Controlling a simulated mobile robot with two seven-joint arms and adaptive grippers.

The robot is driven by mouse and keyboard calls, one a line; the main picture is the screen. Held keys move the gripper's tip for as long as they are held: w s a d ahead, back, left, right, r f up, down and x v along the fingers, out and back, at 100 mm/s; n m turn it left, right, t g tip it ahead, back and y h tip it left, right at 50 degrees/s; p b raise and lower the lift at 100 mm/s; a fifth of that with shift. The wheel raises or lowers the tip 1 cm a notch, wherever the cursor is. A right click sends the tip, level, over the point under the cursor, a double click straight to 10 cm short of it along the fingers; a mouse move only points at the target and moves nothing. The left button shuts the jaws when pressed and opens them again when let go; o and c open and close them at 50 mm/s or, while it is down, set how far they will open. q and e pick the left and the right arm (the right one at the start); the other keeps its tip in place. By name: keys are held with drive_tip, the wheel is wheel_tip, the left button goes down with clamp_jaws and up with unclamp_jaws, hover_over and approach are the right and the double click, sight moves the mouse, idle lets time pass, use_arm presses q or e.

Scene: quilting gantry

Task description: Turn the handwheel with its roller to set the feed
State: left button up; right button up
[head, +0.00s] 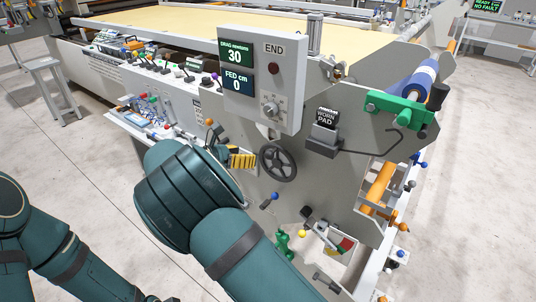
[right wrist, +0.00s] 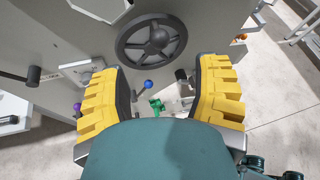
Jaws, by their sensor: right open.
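The dark handwheel (head: 279,164) is on the grey end panel below the display box. In the right wrist view the handwheel (right wrist: 157,38), with spokes and a round hub, lies above and beyond my fingertips. My right gripper (head: 242,158) shows yellow finger pads just left of the wheel, partly hidden by my forearm. In the right wrist view my right gripper (right wrist: 161,88) is open and empty, its pads wide apart. A blue and white roller (head: 418,82) sits at the upper right. An orange roller (head: 381,184) is below it. My left gripper is out of frame.
The display box (head: 262,82) reads drag 30 newtons and fed 0 cm. Shelf clutter (head: 155,125) lies left; floor is clear at right.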

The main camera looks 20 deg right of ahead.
sight(266, 154)
drive_tip(key=b+x, duration=0.1)
drive_tip(key=x, duration=0.9)
drive_tip(key=shift+w+d+f+b, duration=0.15)
drive_tip(key=shift+w+d+b, duration=0.05)
drive_tip(key=shift+d+b, duration=0.15)
drive_tip(key=shift+o, duration=0.2)
clamp_jaws()
